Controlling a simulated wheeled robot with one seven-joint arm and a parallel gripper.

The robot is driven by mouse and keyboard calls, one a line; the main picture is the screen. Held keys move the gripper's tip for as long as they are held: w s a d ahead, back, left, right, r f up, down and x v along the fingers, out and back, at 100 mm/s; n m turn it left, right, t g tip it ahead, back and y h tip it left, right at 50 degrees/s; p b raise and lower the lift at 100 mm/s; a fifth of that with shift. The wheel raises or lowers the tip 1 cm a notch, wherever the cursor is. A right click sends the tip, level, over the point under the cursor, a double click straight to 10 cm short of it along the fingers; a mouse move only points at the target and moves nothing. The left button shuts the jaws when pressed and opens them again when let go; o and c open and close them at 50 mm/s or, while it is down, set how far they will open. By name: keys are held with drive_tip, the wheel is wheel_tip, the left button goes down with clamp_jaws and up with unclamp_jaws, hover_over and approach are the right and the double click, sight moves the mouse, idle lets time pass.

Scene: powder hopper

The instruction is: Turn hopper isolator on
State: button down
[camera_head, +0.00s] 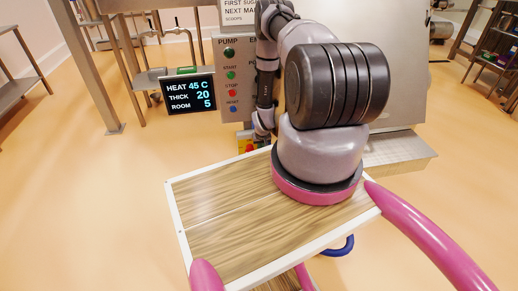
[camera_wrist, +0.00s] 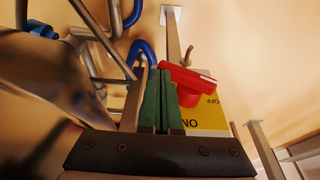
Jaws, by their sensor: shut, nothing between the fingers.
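The hopper isolator is a red rotary handle (camera_wrist: 190,84) on a yellow plate (camera_wrist: 208,115). In the wrist view the plate's lettering appears upside down, with ON at the lower left and OFF, partly cut, at the upper right. The handle's bar lies across the picture, its left end beside my fingertips. My gripper (camera_wrist: 155,75) is shut and empty, its green-padded fingers together just left of the handle. I cannot tell whether they touch it. In the head view the isolator (camera_head: 248,146) shows as a small red and yellow patch low on the machine, partly hidden by my arm.
A control panel (camera_head: 232,80) marked PUMP, with several buttons, stands above the isolator. A screen (camera_head: 189,96) reads HEAT 45 C, THICK 20, ROOM 5. Metal tubes and a blue curved pipe (camera_wrist: 143,50) lie close left of the fingers.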

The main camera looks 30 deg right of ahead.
drive_tip(key=shift+s+d+f, duration=0.1)
drive_tip(key=shift+d+f, duration=0.05)
drive_tip(key=shift+f, duration=0.65)
drive_tip(key=shift+d+f, duration=0.15)
drive_tip(key=shift+f, duration=0.9)
drive_tip(key=shift+r, duration=0.15)
idle(0.6)
